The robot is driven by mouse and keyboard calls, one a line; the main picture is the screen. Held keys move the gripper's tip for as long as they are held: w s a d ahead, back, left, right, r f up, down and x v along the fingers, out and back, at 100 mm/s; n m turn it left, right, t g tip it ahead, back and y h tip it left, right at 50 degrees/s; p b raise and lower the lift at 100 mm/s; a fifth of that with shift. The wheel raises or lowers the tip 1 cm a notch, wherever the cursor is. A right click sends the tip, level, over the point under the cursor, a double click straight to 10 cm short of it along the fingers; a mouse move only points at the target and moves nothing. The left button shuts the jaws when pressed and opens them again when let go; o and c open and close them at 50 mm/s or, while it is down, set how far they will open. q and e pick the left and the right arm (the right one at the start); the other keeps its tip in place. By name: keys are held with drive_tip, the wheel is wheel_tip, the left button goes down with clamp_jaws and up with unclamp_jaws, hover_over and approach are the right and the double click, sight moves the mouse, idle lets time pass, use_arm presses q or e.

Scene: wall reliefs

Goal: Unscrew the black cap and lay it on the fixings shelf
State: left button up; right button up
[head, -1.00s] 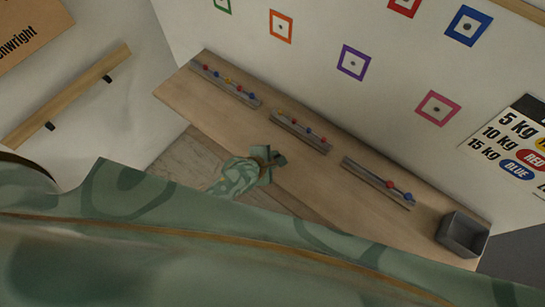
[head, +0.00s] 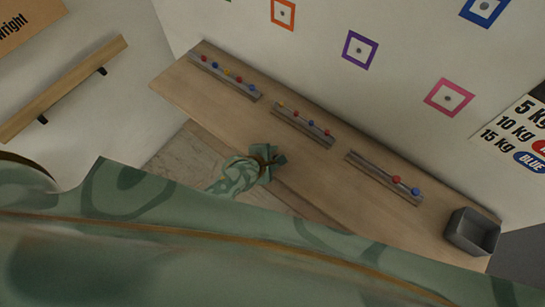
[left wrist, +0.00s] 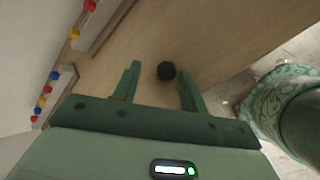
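My left gripper (head: 276,160) is over the front part of the wooden shelf (head: 330,190) in the head view. In the left wrist view its two green fingers (left wrist: 159,72) stand apart. In the head view I cannot make out the cap, which is probably hidden by my gripper. My right gripper is not in view.
Grey rails with coloured balls stand along the shelf's back: left (head: 225,77), middle (head: 302,125) and right (head: 384,178). A grey open box (head: 473,232) stands at the right end. The wall behind bears coloured squares (head: 360,50). Bare wood lies between rails and front edge.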

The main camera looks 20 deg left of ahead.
use_arm(q)
drive_tip(key=shift+s+f, duration=0.15)
drive_tip(key=shift+s, duration=0.15)
drive_tip(key=shift+s+r, duration=0.2)
drive_tip(key=shift+r, duration=0.05)
drive_tip(key=p+v, duration=0.4)
drive_tip(key=v, duration=1.1)
drive_tip(key=shift+a+r, duration=0.25)
drive_tip(key=shift+r, duration=0.05)
